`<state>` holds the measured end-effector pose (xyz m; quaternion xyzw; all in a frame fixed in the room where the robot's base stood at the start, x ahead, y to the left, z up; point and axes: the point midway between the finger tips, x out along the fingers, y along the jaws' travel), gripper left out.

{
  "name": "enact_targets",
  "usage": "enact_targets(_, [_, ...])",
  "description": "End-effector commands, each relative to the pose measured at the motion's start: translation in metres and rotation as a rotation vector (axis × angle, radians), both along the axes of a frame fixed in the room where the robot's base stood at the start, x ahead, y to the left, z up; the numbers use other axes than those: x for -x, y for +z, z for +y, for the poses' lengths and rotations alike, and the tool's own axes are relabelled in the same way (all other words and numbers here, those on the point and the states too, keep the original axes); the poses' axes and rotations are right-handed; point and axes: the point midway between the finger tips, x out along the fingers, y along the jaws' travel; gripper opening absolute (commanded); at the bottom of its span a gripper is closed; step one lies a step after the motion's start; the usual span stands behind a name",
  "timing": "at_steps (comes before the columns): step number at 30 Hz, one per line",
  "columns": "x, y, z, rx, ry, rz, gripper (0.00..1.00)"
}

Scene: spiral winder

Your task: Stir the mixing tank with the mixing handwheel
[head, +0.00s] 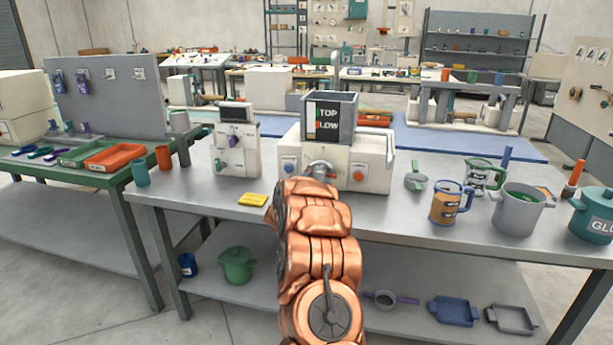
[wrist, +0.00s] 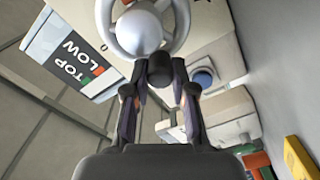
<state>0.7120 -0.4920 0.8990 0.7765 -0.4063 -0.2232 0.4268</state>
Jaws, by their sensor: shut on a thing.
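The mixing handwheel (wrist: 145,28) is a pale grey wheel with a round hub at the top of the wrist view. In the head view the handwheel (head: 320,168) shows on the front of a white machine (head: 374,160), partly behind my copper arm. My gripper (wrist: 160,88) has its two fingers on either side of the wheel's dark handle knob (wrist: 160,69) and is shut on it.
A blue button (head: 289,166) and an orange button (head: 358,175) flank the handwheel. A white device (head: 237,150) and a yellow block (head: 253,199) are to the left. A grey pot (head: 519,213) and an orange-blue mug (head: 447,208) stand right. Bare worktop lies in front of them.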

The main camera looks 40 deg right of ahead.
Motion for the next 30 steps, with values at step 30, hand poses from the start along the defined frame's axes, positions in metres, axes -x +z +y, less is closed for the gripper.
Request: enact_targets(30, [0.009, 0.019, -0.006, -0.312, 0.000, -0.450, 0.00])
